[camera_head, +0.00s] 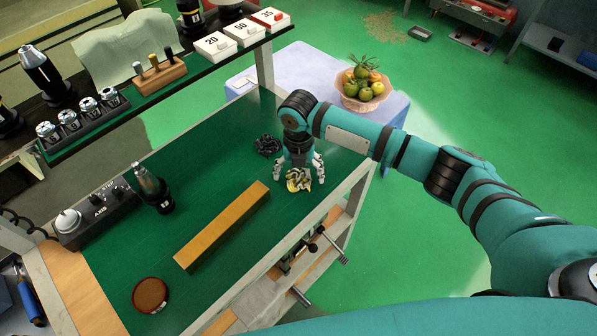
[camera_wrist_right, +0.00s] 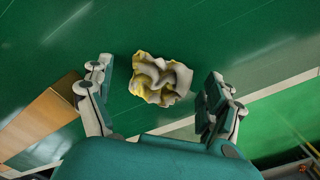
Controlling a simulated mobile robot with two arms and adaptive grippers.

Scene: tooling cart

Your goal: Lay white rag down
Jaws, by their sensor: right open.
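The white rag (camera_head: 299,180) is a small crumpled cloth with yellow and dark patches. It lies on the green top of the cart (camera_head: 225,150), near the right edge. My right gripper (camera_head: 299,178) is over the rag with its fingers pointing down. In the right wrist view the rag (camera_wrist_right: 161,79) lies between and beyond the two spread fingers (camera_wrist_right: 160,105), with clear gaps on both sides. The gripper is open and does not appear to touch it. My left gripper is in neither view.
A long wooden bar (camera_head: 222,226) lies left of the rag. A dark crumpled item (camera_head: 268,145) lies behind the gripper. A round brown dish (camera_head: 150,295), a tool holder (camera_head: 152,187) and a black control box (camera_head: 98,213) stand farther left. A raised shelf with number blocks (camera_head: 243,33) borders the back.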

